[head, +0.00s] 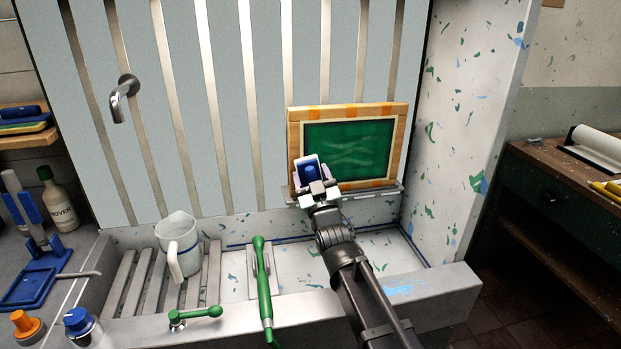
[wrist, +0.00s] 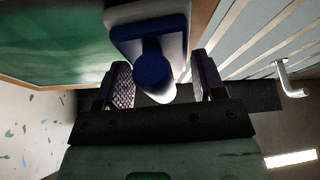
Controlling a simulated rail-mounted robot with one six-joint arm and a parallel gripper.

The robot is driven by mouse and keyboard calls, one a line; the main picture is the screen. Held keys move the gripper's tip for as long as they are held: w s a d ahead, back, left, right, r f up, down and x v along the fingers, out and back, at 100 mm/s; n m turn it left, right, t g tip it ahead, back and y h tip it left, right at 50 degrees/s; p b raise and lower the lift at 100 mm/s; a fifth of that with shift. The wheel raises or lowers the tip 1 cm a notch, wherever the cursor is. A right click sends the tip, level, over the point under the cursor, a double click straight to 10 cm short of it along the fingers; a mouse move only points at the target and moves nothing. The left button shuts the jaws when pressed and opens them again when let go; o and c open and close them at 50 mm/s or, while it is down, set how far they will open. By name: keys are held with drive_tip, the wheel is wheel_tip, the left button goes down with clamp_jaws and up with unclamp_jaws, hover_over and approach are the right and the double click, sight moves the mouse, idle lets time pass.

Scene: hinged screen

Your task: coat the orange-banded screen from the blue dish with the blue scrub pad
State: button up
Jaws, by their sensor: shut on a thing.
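The screen (head: 349,149) stands upright at the back of the sink, with a wooden frame marked by orange bands and a green mesh bearing faint lighter streaks. Its green face also fills the upper left of the wrist view (wrist: 50,40). My gripper (head: 318,193) is at the screen's lower left corner, shut on the blue handle of the scrub pad (head: 309,168). The pad's blue-and-white block shows between the jaws in the wrist view (wrist: 150,35), close to the mesh; I cannot tell if it touches. A flat blue dish-like tray (head: 36,288) lies on the left counter.
A white jug (head: 178,245) stands on the slatted rack. A green-handled tool (head: 263,285) lies right of it. A tap (head: 123,97) juts from the back wall. Bottles (head: 57,200) and an orange-capped item (head: 26,324) stand left. A speckled wall (head: 460,130) bounds the right.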

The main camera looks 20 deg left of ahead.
drive_tip(key=shift+w+d+f, duration=0.1)
drive_tip(key=shift+w+d, duration=1.65)
drive_tip(key=shift+d, duration=1.3)
drive_tip(key=shift+w+d+r, duration=0.1)
drive_tip(key=shift+w+d, duration=1.7)
drive_tip(key=shift+d, duration=1.2)
drive_tip(key=shift+w+d+f, duration=0.1)
drive_tip(key=shift+w+d, duration=1.65)
drive_tip(key=shift+d, duration=1.3)
wheel_tip(320, 180, up, 3)
drive_tip(key=p, duration=0.2)
drive_tip(key=shift+s+p, duration=0.1)
drive_tip(key=shift+p, duration=0.3)
drive_tip(key=shift+f, duration=0.15)
